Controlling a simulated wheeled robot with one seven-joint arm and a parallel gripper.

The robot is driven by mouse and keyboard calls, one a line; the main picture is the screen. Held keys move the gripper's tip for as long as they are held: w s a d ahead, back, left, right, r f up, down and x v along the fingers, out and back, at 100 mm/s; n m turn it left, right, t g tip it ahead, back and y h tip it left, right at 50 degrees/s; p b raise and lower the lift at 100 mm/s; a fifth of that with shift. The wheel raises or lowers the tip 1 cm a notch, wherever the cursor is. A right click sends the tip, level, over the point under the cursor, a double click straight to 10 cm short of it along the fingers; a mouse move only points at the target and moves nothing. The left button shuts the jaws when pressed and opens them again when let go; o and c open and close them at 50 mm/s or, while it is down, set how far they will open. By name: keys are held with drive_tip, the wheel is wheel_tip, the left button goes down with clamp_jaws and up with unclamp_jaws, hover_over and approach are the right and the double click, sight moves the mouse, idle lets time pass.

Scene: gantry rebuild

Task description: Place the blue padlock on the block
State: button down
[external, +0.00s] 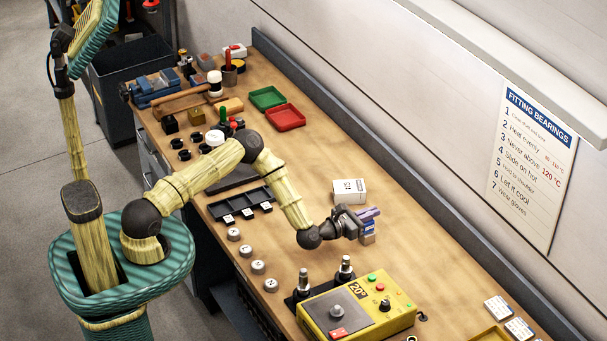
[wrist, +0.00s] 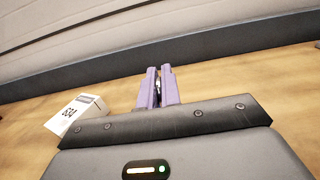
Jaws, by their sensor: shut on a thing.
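My gripper (external: 371,213) has purple fingers and reaches over the bench right of the white box. In the wrist view its fingers (wrist: 158,88) are nearly together, with a thin sliver of something between them. The blue padlock (external: 368,230) appears as a small blue shape directly under the fingers; its outline is too small to read, and the wrist view mostly hides it. I cannot tell whether it touches the bench. No block is clear near the gripper; a tan wooden block (external: 230,106) lies at the far end by the mallet.
A white box (external: 348,191) stands close left of the gripper, also in the wrist view (wrist: 74,117). A yellow machine (external: 357,308) with two metal posts is in front. Red (external: 286,117) and green trays lie farther back. The bench right of the gripper is mostly clear, with a wall behind.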

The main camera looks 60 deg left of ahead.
drive_tip(key=shift+f, duration=0.2)
drive_tip(key=c, duration=1.6)
unclamp_jaws()
drive_tip(key=shift+r, duration=0.1)
drive_tip(key=shift+r, duration=0.15)
drive_tip(key=shift+s, duration=0.2)
drive_tip(key=s+b, duration=0.3)
drive_tip(key=s, duration=0.8)
drive_tip(key=shift+s, duration=0.3)
